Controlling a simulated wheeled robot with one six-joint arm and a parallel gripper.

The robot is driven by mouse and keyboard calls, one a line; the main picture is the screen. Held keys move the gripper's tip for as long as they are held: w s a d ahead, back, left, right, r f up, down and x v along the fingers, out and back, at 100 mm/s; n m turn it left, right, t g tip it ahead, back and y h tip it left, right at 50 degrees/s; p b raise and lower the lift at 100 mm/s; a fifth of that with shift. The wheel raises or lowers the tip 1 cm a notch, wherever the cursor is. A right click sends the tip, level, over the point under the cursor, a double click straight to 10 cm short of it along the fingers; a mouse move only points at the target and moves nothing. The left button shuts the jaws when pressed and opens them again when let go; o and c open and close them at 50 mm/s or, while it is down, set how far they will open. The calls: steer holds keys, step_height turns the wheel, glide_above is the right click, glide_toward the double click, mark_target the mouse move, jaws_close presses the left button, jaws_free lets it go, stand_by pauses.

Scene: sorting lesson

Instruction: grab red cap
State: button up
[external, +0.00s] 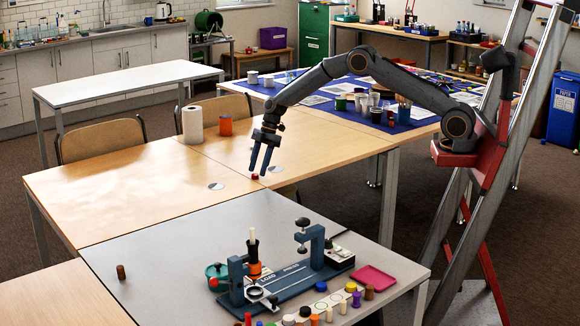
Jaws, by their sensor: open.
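A small red cap (255,177) lies on the wooden table (120,193), near its edge with the grey table. My gripper (259,173) points down with its two fingers apart, directly above or around the cap. The fingertips overlap the cap in the picture, so I cannot tell whether they touch it. Another small red piece (248,318) stands at the bottom edge of the view among coloured pieces.
White discs (216,186) lie on the wooden table near the cap. A white roll (192,125) and an orange cup (225,126) stand behind. On the grey table are a blue press fixture (300,280), a pink tray (374,278) and a brown peg (121,272).

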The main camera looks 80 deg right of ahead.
steer(key=shift+w+a+f, duration=0.2)
steer(key=shift+f, duration=0.4)
jaws_close()
steer(key=shift+r, duration=0.1)
